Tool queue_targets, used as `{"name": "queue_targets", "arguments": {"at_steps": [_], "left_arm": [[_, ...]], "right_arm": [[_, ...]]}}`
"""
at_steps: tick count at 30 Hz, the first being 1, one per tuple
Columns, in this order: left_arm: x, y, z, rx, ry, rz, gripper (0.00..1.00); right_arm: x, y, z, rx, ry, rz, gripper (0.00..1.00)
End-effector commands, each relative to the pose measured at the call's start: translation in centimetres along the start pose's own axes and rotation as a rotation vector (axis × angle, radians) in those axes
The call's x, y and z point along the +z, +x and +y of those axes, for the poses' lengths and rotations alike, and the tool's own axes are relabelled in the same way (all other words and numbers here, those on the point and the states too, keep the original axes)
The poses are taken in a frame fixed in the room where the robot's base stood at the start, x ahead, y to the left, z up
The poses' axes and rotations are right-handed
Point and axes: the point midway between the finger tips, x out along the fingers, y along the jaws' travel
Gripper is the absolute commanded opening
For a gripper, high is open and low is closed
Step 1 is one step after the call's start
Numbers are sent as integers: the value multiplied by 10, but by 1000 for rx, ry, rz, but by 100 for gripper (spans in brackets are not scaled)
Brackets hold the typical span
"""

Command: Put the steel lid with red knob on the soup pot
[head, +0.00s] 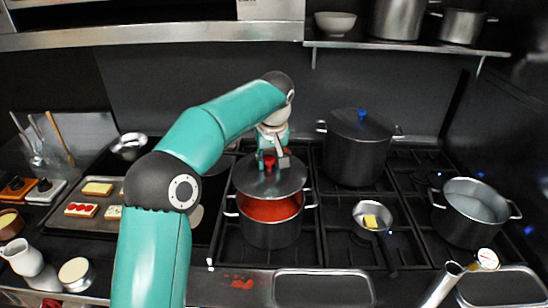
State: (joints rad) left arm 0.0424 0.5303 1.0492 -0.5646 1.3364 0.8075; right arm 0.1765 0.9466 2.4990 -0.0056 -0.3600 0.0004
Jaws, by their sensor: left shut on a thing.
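The steel lid (257,184) with its red knob (269,162) is over the soup pot (270,232) in the head view. My left gripper (270,156) is shut on the red knob from above. The lid covers the back of the pot's opening, and red soup (272,208) shows in front of it. I cannot tell whether the lid touches the rim. My right gripper is not in view.
A tall pot with a blue-knobbed lid (356,150) stands behind right. A small pan with butter (375,214) and an open steel pot (470,212) are on the right. A tray (72,228) with food lies on the left. Red spills (238,283) mark the front edge.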

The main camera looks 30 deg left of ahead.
Motion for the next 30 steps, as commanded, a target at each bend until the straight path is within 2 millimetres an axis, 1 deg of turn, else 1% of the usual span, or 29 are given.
{"name": "queue_targets", "arguments": {"at_steps": [1,5,15,22,30], "left_arm": [[2,5,2,2,2,1,0],[5,15,4,2,5,0,0],[16,48,5,3,6,0,0],[20,62,5,3,7,1,0],[21,65,5,3,7,1,0]], "right_arm": [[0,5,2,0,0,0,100],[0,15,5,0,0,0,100],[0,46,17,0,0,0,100],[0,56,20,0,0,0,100],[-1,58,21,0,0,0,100]]}}
